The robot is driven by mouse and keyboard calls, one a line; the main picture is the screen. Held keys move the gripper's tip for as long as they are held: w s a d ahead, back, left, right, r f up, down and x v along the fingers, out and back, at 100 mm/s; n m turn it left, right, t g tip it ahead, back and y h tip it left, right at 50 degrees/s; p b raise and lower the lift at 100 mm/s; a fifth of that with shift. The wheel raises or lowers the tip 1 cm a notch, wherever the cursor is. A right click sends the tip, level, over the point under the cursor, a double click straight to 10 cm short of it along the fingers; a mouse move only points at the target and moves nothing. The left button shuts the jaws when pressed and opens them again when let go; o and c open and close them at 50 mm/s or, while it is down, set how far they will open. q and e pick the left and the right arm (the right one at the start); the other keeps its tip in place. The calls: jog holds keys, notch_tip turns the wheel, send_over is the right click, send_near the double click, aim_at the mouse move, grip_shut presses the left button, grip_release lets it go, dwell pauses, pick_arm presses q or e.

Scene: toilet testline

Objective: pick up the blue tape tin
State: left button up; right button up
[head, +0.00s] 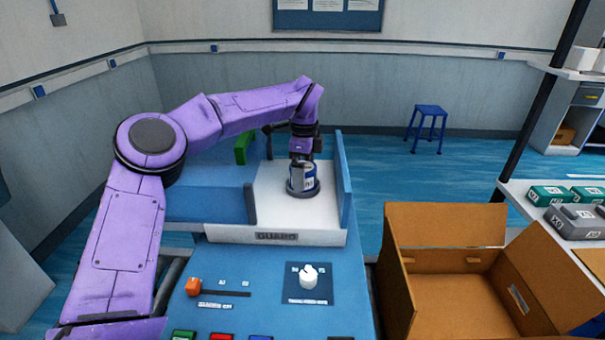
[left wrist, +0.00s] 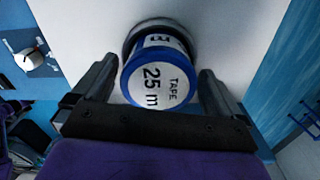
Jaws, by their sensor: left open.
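The blue tape tin (head: 308,177) stands upright on the white platform marked GUARD in the head view, on a dark round base. In the left wrist view the tin (left wrist: 158,80) shows its white top with the words TAPE 25 m and a blue rim. My left gripper (head: 303,160) is above the tin, pointing down. In the left wrist view its two open fingers (left wrist: 157,85) stand on either side of the tin, with a gap visible on each side. My right gripper is in neither view.
Blue walls (head: 344,185) flank the white platform (head: 275,215). An open cardboard box (head: 450,285) stands at right. A blue stool (head: 427,127) is behind.

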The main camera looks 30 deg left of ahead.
pick_arm(q)
jog(key=shift+s, duration=0.15)
jog(key=shift+d, duration=0.1)
jog(key=c, duration=1)
jog(key=shift+c, duration=1)
jog(key=shift+r, duration=0.15)
